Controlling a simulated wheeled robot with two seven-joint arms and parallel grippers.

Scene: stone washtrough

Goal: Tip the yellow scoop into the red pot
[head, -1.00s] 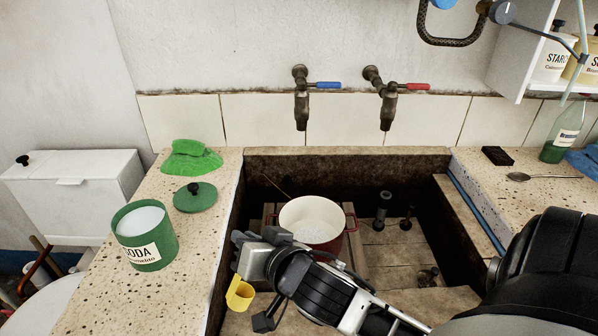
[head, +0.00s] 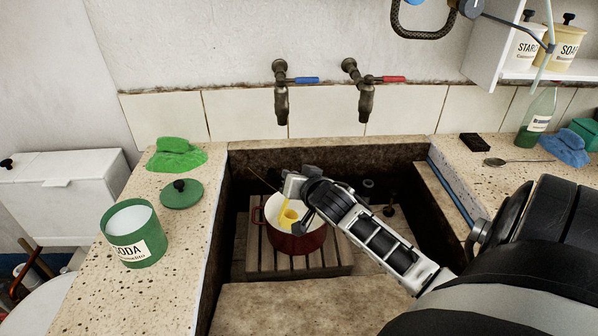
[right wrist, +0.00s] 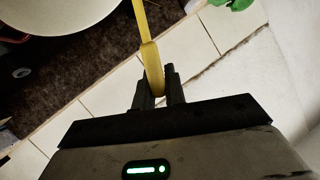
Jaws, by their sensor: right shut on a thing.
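The red pot (head: 296,243) with a cream inside stands on a wooden slatted rack in the stone trough. My right gripper (head: 290,186) is above the pot's back rim, shut on the handle of the yellow scoop (head: 288,216). The scoop's cup hangs over or within the pot's mouth; I cannot tell whether it touches the pot or what it holds. In the right wrist view the scoop's yellow handle (right wrist: 151,62) runs between my two fingers, and a pale round interior, likely the pot's, shows at the upper left. My left gripper is not in view.
The slatted rack (head: 255,264) lies in the trough. On the left ledge are an open green soda tin (head: 155,245), its lid (head: 182,194) and a green cloth (head: 176,155). Two taps (head: 281,95) stick out above the back edge. A spoon (head: 510,161) lies on the right ledge.

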